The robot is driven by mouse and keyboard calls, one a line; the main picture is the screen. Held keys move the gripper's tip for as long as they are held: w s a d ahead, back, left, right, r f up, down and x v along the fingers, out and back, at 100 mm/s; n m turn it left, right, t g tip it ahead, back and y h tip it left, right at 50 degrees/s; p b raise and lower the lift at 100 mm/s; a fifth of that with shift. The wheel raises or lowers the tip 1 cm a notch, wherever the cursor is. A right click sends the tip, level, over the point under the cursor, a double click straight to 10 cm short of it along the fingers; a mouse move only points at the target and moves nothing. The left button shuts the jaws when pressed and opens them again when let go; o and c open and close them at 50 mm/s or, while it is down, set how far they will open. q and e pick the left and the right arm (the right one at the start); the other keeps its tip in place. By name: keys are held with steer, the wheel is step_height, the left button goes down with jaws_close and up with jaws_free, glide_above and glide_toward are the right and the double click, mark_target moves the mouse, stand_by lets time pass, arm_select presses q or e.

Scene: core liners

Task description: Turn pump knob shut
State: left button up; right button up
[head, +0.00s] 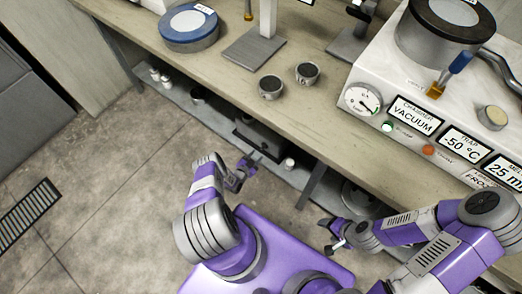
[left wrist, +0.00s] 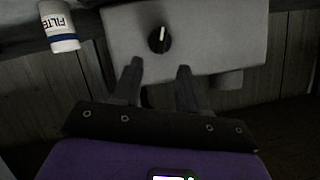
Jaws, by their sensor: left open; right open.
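The pump knob is a round black dial with a white pointer line (left wrist: 158,40) on the grey face of the pump box (left wrist: 215,35) in the left wrist view. The pointer runs nearly up and down in that picture. My left gripper (left wrist: 157,75) is open, its two fingers pointing at the pump face on either side of the knob's line, with a gap between and nothing held. In the head view my left gripper (head: 242,174) is low beside the bench's lower shelf. The knob cannot be made out there. My right gripper (head: 333,236) is open and empty, farther right.
A white bottle with a blue band (left wrist: 60,25) stands beside the pump. The bench top (head: 225,85) overhangs the lower shelf (head: 185,100). A bench leg (head: 311,185) stands between my grippers. A white chamber unit (head: 400,95) and two dark cups sit on top.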

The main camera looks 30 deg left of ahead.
mark_target(262, 148)
arm_select(q)
steer(key=b+x, duration=0.3)
steer(key=x, duration=0.2)
steer(key=shift+w+f, duration=0.15)
steer(key=shift+f, duration=0.1)
steer(key=shift+w, duration=0.55)
jaws_close()
